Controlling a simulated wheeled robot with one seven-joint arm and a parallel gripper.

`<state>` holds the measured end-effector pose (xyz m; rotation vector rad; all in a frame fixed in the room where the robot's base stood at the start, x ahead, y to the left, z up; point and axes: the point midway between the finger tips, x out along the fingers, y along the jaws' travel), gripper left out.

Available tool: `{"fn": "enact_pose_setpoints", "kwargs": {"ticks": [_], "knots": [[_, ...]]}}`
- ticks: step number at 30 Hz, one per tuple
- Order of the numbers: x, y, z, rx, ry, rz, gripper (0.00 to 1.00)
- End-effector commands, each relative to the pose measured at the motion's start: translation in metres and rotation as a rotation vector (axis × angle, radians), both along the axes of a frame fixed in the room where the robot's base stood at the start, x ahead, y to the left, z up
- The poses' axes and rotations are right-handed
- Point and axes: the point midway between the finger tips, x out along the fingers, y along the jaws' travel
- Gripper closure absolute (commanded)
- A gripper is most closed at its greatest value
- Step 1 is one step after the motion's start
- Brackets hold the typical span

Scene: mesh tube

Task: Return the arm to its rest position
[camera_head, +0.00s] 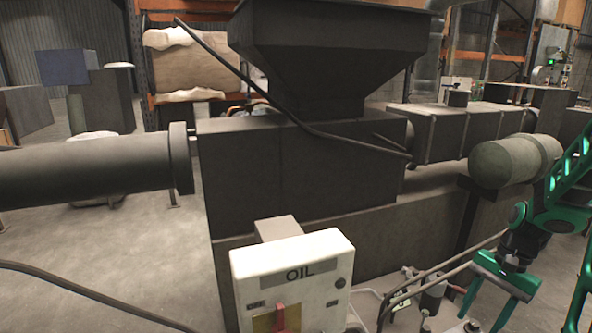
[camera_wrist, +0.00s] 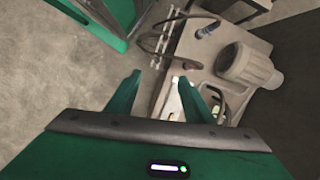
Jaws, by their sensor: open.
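My green arm comes in at the right of the head view, bent downward at the wrist. My gripper (camera_head: 492,315) points down at the lower right of that view, to the right of the white OIL box (camera_head: 292,262). In the wrist view my gripper (camera_wrist: 157,95) shows two green fingers spread apart with nothing between them. Beyond the fingertips are the floor and a beige machine base (camera_wrist: 215,50) with hoses and fittings. The fingers look apart from these, though the exact gap is hard to tell.
A large dark machine with a hopper (camera_head: 330,50) fills the middle of the head view. A thick pipe (camera_head: 90,168) runs to its left. A grey cylinder (camera_head: 510,162) lies close to my arm. Hoses (camera_head: 430,275) run beside my gripper. Open floor lies at the left.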

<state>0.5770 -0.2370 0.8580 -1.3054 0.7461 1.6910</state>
Motion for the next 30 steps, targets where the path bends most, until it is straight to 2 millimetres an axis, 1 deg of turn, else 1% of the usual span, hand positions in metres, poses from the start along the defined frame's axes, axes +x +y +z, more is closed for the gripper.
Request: {"fn": "enact_pose_setpoints", "kwargs": {"ticks": [1,6,11,15,19,24,27,30], "knots": [[-0.007,0.005,0.014,-0.028,-0.011,0.037,0.53],[-0.035,0.018,0.048,-0.1,-0.033,0.15,0.53],[-0.064,0.031,0.076,-0.153,-0.06,0.251,0.53],[-0.091,0.042,0.094,-0.188,-0.086,0.336,0.53],[-0.118,0.052,0.107,-0.21,-0.114,0.412,0.53],[-0.145,0.06,0.114,-0.222,-0.144,0.487,0.53],[-0.154,0.063,0.115,-0.225,-0.155,0.511,0.53],[-0.159,0.064,0.116,-0.224,-0.159,0.526,0.53]]}}
